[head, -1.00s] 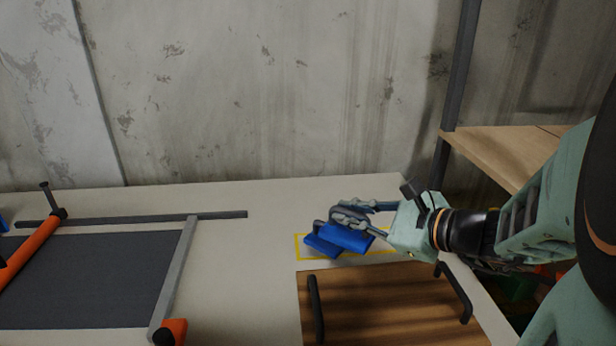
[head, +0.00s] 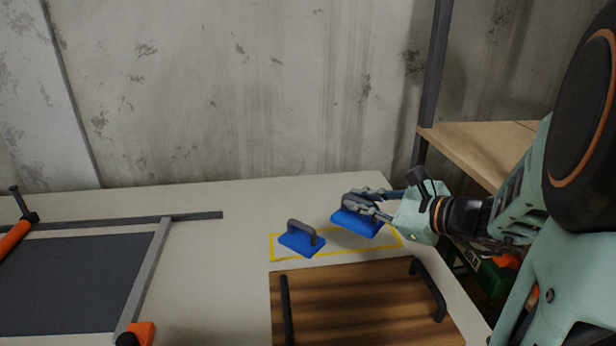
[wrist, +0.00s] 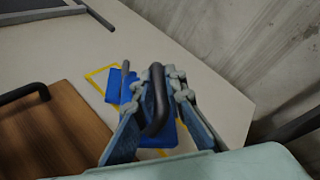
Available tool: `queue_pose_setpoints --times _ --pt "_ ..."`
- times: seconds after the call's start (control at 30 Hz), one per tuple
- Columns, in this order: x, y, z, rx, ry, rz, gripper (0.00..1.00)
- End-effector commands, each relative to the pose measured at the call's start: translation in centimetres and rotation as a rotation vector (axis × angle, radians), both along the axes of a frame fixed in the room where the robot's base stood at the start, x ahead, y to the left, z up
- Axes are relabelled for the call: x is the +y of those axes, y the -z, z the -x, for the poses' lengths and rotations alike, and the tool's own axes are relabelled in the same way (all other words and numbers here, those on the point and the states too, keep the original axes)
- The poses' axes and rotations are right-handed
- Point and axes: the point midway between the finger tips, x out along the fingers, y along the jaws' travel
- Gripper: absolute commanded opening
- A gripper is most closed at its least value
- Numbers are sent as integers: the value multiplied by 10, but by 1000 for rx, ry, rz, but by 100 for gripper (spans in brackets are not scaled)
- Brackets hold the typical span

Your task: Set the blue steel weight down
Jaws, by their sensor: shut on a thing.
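My gripper (head: 362,203) is shut on the grey handle of a blue steel weight (head: 357,224). The held weight looks roughly level, at the right part of a yellow outlined strip on the table; a shadow beneath suggests a small gap, but contact is hard to judge. In the wrist view its dark handle (wrist: 158,98) stands between the fingers, which hide much of the blue block. A second blue weight (head: 301,241) with a grey handle rests at the left end of the yellow outline (head: 272,248), apart from the held one.
A wooden board (head: 350,305) with two black handles lies just in front of the outline. A dark panel in a grey frame (head: 150,270) with orange parts is at left. A wooden shelf (head: 475,150) with a dark post stands at right, and a concrete wall behind.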

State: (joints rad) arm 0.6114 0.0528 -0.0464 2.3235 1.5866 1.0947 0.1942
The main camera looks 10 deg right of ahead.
Motion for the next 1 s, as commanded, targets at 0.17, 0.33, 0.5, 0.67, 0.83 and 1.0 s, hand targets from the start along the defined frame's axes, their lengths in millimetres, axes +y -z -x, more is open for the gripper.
queue_pose_setpoints --times 0.17,0.33,0.5,0.67,0.83,1.0 --pt "-18 13 -25 -4 -1 -2 0" --pt "-34 32 -45 -3 -1 -2 0" --pt "-45 55 -61 -5 -2 -2 0" --pt "-52 68 -71 -5 -2 -2 0" --pt "-55 72 -74 -7 -2 -1 0" --pt "-58 86 -78 -4 -2 -2 0"
